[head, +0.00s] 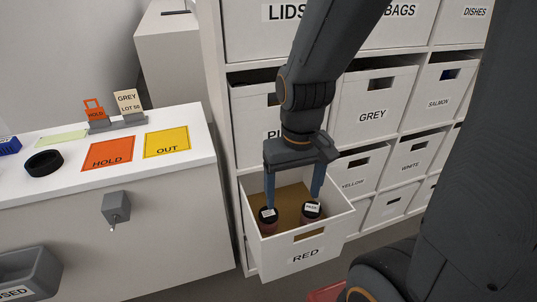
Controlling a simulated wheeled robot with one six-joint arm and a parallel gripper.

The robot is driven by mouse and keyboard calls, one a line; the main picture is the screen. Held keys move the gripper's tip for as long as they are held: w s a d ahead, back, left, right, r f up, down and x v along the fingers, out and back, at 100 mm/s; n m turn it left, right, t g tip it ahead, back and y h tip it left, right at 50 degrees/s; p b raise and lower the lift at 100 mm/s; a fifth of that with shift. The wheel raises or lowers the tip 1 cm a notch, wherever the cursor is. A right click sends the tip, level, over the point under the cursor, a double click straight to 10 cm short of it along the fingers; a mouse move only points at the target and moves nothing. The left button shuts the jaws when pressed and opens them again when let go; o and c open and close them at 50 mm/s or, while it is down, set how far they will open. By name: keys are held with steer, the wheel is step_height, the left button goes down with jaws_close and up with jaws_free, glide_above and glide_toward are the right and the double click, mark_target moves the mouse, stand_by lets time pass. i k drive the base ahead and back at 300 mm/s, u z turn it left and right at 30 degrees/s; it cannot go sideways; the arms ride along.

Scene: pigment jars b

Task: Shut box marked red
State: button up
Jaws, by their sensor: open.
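The white box marked RED (280,262) is pulled out from the shelf unit, below a box whose label is partly hidden by my arm. Two jars with dark lids and white labels stand inside, a left jar (267,222) and a right jar (311,212). My gripper (294,200) is open and points down over the box. Its blue fingers are apart, the left one close to the left jar and the right one close to the right jar. I cannot tell whether they touch the jars.
The white shelf unit holds closed boxes marked GREY (372,117), SALMON (438,104), YELLOW (353,184) and WHITE (411,167). At left a white counter (60,185) bears an orange HOLD mat (108,153), a yellow OUT mat (167,142) and a black ring (43,163).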

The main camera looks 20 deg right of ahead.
mark_target(293, 248)
steer(key=u, duration=1.9)
steer(key=k, duration=1)
steer(key=z, duration=1.35)
steer(key=k, duration=0.15)
steer(key=z, duration=0.4)
